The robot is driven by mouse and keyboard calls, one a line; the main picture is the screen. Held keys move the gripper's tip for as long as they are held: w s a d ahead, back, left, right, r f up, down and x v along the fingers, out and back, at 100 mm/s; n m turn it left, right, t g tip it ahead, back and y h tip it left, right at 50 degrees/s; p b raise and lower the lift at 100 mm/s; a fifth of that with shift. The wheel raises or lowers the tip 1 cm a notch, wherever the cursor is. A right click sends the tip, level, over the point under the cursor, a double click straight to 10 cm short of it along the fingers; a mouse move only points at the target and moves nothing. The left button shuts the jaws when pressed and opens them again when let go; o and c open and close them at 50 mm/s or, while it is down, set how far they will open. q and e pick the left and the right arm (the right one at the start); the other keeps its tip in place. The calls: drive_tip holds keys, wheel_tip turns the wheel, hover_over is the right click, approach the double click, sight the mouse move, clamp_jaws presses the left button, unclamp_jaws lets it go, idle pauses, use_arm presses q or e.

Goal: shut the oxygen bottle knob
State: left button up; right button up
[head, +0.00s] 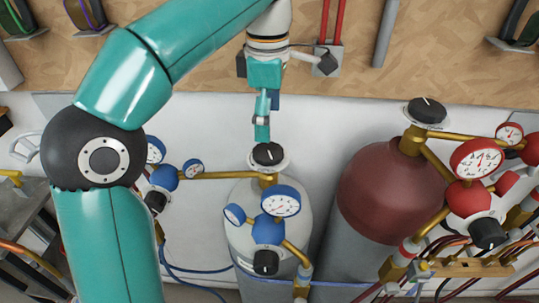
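A pale grey bottle (235,235) with blue gauges stands in the middle; I take it to be the oxygen bottle. On top is a round black knob (267,155) with a white mark, set on a pale disc. My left arm reaches in from the left and over. Its teal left gripper (262,132) points down, with its tip at the far edge of the knob in the picture. I cannot tell whether it touches. The fingers appear nearly edge-on, so their opening is unclear. My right gripper is not in view.
A dark red bottle (385,195) with its own black knob (427,110) and red gauges (476,158) stands to the right. Brass pipes, blue regulators (268,230) and hoses surround the bottles. A wooden board (440,50) lies behind, above a white wall.

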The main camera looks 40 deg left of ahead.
sight(268, 150)
use_arm(q)
wheel_tip(268, 150, down, 5)
drive_tip(key=shift+w+f+b, duration=0.1)
drive_tip(key=shift+b, duration=0.3)
drive_tip(key=shift+f, duration=0.85)
drive_tip(key=c, duration=1.1)
drive_tip(key=shift+c, duration=0.2)
